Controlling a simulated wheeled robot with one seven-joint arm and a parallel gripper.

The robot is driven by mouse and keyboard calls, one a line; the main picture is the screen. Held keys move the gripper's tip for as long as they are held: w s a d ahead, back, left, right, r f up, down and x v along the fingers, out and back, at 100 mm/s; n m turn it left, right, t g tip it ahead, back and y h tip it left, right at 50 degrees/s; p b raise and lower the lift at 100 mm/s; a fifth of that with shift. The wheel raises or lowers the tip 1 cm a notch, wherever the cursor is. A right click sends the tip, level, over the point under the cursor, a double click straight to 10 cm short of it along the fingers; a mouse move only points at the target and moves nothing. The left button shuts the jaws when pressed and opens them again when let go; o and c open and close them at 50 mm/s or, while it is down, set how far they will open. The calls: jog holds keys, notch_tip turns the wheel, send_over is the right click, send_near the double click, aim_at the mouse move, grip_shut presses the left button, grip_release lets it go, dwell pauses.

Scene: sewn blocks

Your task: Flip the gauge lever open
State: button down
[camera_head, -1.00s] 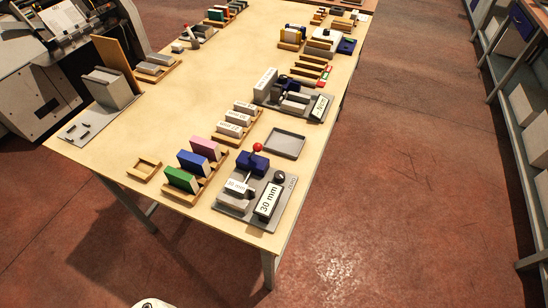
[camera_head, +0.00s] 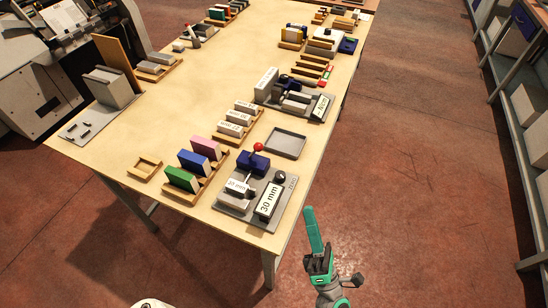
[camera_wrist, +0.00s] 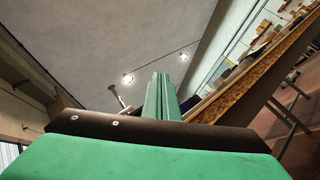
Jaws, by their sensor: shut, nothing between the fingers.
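The gauge (camera_head: 236,207) is a grey plate near the table's front right corner, with a dark blue block on it. Its lever ends in a red ball (camera_head: 258,147) and stands up at the blue block (camera_head: 252,163). A "30 mm" label plate (camera_head: 268,202) and a black knob (camera_head: 280,177) are on the same plate. My gripper (camera_head: 311,212) has green fingers pressed together, pointing up, off the table's right edge and apart from the gauge. In the wrist view the shut green fingers (camera_wrist: 161,95) point toward the ceiling; the lever cannot be made out there.
Green, blue and pink blocks (camera_head: 193,162) stand in a wooden rack left of the gauge. An empty grey tray (camera_head: 287,143) lies behind it. A second gauge station (camera_head: 293,102) is farther back.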

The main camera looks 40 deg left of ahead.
jog(key=w+a+n+g, duration=0.4)
jog(key=w+n+g, duration=0.4)
jog(key=n+g, duration=0.7)
jog(key=shift+a+f+n+g, duration=0.25)
jog(key=shift+n+g, duration=0.15)
jog(key=shift+n, duration=1.5)
send_near(254, 151)
jog(key=a+r, duration=0.3)
jog(key=shift+a+r, duration=0.25)
jog(key=shift+a, duration=0.15)
jog(key=shift+w, duration=0.1)
jog(key=shift+w, duration=0.15)
